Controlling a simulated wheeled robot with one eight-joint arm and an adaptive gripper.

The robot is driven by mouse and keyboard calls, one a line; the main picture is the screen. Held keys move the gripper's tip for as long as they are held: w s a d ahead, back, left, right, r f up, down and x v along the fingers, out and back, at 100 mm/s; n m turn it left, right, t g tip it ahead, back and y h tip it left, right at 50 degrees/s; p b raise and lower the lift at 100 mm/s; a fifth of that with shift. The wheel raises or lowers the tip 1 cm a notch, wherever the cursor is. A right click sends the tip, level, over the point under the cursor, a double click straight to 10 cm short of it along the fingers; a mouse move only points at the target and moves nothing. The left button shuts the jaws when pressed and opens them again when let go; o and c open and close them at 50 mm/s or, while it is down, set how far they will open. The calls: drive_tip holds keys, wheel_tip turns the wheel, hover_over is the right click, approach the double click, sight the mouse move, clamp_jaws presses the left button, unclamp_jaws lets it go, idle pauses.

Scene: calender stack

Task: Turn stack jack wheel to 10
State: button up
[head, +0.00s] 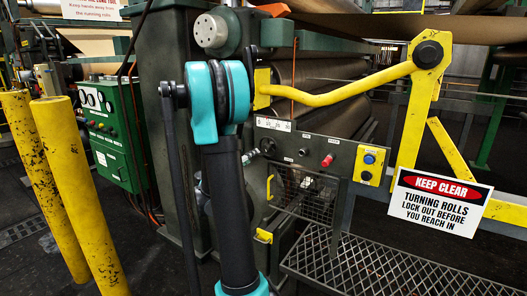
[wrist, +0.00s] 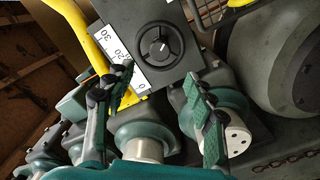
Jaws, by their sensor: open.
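In the wrist view a round black knob with a pale mark (wrist: 158,45) sits on a dark grey panel (wrist: 185,62); I take it for the stack jack wheel. A white scale strip (wrist: 121,58) with 0, 20 and 30 readable runs along the panel's left edge. I cannot tell which value is indicated. My gripper (wrist: 157,79) is open and empty, its dark green fingers on either side below the knob, apart from it. In the head view a small white scale plate (head: 273,125) shows on the control panel, and my arm hides part of that area. The gripper is not visible there.
A yellow bent bar (head: 345,88) crosses above the panel. A red knob (head: 327,160) and blue button (head: 369,158) are on the right. A keep-clear sign (head: 437,202) hangs further right. Yellow posts (head: 72,190) stand left. Teal roll housings (wrist: 145,128) crowd below the wrist-view panel.

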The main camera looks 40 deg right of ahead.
sight(265, 149)
drive_tip(key=x, duration=1)
drive_tip(key=shift+w+d, duration=0.2)
drive_tip(key=shift+d, duration=0.15)
drive_tip(key=c, duration=1.2)
